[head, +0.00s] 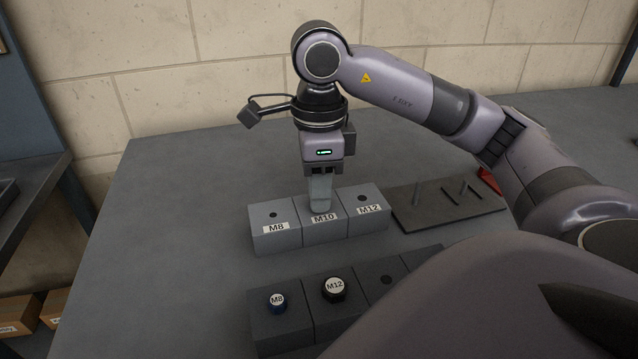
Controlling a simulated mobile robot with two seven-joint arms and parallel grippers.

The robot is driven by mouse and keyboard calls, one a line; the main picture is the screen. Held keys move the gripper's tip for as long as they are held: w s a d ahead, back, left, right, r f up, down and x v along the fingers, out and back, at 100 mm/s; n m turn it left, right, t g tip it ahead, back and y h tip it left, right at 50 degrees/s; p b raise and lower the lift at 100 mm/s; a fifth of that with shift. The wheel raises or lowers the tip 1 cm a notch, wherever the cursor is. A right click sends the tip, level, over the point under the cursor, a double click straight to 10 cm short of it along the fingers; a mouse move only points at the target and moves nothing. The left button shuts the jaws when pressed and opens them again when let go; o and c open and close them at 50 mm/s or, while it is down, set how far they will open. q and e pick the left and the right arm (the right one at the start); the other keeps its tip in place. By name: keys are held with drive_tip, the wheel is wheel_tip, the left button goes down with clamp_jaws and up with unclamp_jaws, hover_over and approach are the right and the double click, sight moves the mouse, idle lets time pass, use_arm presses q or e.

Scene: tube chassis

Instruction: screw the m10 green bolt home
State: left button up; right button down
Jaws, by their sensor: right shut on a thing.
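My right gripper (320,196) points straight down over the M10 block (323,232), the middle one of a row of three grey blocks. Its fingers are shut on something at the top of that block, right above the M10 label. The green bolt itself is hidden by the fingers, so I cannot see how deep it sits. The M8 block (275,241) on the left and the M12 block (369,222) on the right each show an empty dark hole. My left gripper is not in view.
A dark plate with pegs (436,218) lies right of the blocks, by a red thing (489,180). The table's left side is clear.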

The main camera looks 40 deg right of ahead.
idle(0.3)
drive_tip(key=m+p, duration=0.1)
drive_tip(key=m, duration=0.3)
drive_tip(key=shift+f+m, duration=0.1)
drive_tip(key=shift+m, duration=0.5)
drive_tip(key=m+p, duration=0.1)
drive_tip(key=m, duration=0.4)
drive_tip(key=c, duration=1.2)
unclamp_jaws()
drive_tip(key=shift+o, duration=0.2)
